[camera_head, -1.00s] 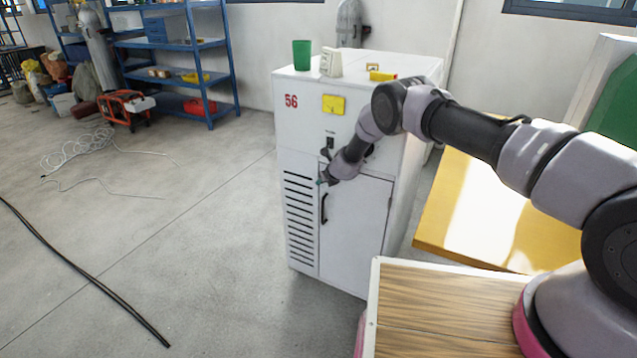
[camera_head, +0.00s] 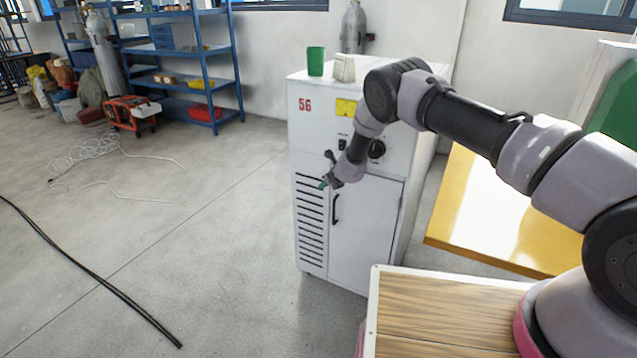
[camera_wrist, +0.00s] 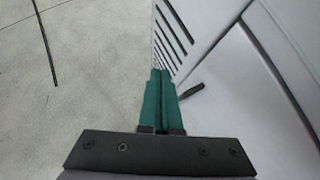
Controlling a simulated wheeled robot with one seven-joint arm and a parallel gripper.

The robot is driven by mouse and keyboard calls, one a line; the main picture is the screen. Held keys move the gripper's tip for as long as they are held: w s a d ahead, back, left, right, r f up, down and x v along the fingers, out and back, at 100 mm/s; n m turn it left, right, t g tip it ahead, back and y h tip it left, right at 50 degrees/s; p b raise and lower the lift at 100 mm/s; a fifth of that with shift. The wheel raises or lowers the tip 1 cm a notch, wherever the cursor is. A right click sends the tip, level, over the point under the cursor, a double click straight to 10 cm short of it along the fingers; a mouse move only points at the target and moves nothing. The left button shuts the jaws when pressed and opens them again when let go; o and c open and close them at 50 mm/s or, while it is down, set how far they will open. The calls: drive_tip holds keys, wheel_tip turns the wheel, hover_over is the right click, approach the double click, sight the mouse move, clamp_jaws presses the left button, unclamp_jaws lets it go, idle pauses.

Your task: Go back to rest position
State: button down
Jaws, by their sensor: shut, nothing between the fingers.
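My gripper (camera_head: 325,183) is in front of the white cabinet marked 56 (camera_head: 362,225), near the top of its door and the vent slots. In the wrist view its two green fingers (camera_wrist: 161,75) are together with nothing between them. The cabinet door's black handle (camera_head: 336,208) shows just below the gripper, and it also shows in the wrist view (camera_wrist: 191,91). The door looks closed. I cannot tell the exact gap between the fingers and the cabinet front.
A green cup (camera_head: 316,61) and a pale block-like holder (camera_head: 344,68) stand on the cabinet. A yellow table (camera_head: 490,215) is at right, and a wood-topped surface (camera_head: 440,315) is at the bottom. Black cables (camera_head: 90,275) lie on the open floor at left.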

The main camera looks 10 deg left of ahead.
drive_tip(key=s+d+r+n+y, duration=0.1)
drive_tip(key=d+r+n, duration=0.2)
drive_tip(key=r, duration=1.3)
drive_tip(key=d+r+n+y, duration=0.1)
drive_tip(key=d+r+n, duration=0.15)
drive_tip(key=r, duration=1.25)
drive_tip(key=s+d+r+n, duration=0.35)
drive_tip(key=d+r, duration=0.25)
drive_tip(key=r, duration=0.3)
drive_tip(key=s+d+r+n, duration=0.2)
drive_tip(key=s+d+r, duration=0.25)
drive_tip(key=r, duration=0.45)
drive_tip(key=s+d+r+n, duration=0.3)
drive_tip(key=s+d+r, duration=0.2)
drive_tip(key=s+d, duration=0.25)
drive_tip(key=s+d+r+n, duration=0.4)
drive_tip(key=s+d+r, duration=0.15)
drive_tip(key=s, duration=0.25)
drive_tip(key=s+d+f+n+h, duration=0.2)
drive_tip(key=s+d+n+h, duration=0.3)
drive_tip(key=s+d, duration=0.9)
drive_tip(key=s+h, duration=0.1)
drive_tip(key=s, duration=0.3)
drive_tip(key=shift+s+d+f+t, duration=0.3)
drive_tip(key=shift+s+d+f, duration=0.05)
drive_tip(key=shift+s+f, duration=0.05)
